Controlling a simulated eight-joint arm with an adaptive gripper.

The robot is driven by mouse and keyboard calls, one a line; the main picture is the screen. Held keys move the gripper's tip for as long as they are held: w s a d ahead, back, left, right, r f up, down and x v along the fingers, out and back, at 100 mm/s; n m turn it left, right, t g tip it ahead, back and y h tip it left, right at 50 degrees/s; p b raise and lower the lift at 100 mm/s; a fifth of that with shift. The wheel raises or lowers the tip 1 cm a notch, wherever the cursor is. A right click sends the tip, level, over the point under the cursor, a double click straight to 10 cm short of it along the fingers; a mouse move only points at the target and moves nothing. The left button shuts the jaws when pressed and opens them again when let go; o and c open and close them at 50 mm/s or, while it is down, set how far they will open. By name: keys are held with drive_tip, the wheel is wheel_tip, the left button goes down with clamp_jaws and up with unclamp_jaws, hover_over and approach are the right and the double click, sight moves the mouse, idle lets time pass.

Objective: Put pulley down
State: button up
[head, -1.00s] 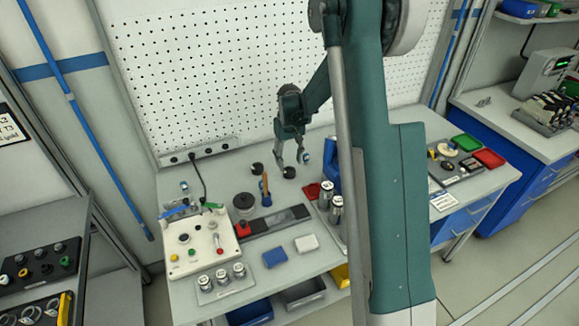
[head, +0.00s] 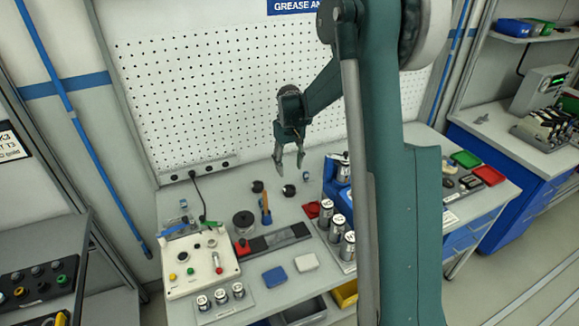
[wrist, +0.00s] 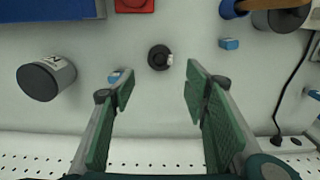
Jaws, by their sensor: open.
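My gripper (head: 289,170) is open and empty, raised above the back of the bench in front of the pegboard. In the wrist view its green-padded fingers (wrist: 158,88) stand wide apart. A small black round piece with a raised middle, which looks like the pulley (wrist: 158,57), rests on the bench just beyond the fingertips, apart from them. It has a small pale part at one side. In the head view it appears to be the dark round piece (head: 289,190) below my gripper. I cannot tell its exact shape there.
A small blue piece (wrist: 229,43) and a silver can (wrist: 45,77) stand nearby. The pegboard (head: 220,100) rises behind.

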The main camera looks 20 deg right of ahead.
drive_tip(key=shift+r, duration=0.1)
drive_tip(key=s+a+r+t, duration=0.2)
drive_tip(key=s+a+r, duration=0.3)
drive_tip(key=s+r, duration=0.4)
drive_tip(key=s+a+r+t, duration=0.1)
drive_tip(key=s+a+r, duration=0.4)
drive_tip(key=s+r, duration=0.45)
drive_tip(key=s+a+t, duration=0.2)
drive_tip(key=s+a, duration=0.1)
drive_tip(key=s, duration=0.8)
drive_tip(key=s+a+t, duration=0.2)
drive_tip(key=s+a, duration=0.1)
drive_tip(key=s, duration=0.8)
drive_tip(key=shift+s+f, duration=0.15)
drive_tip(key=shift+f, duration=0.15)
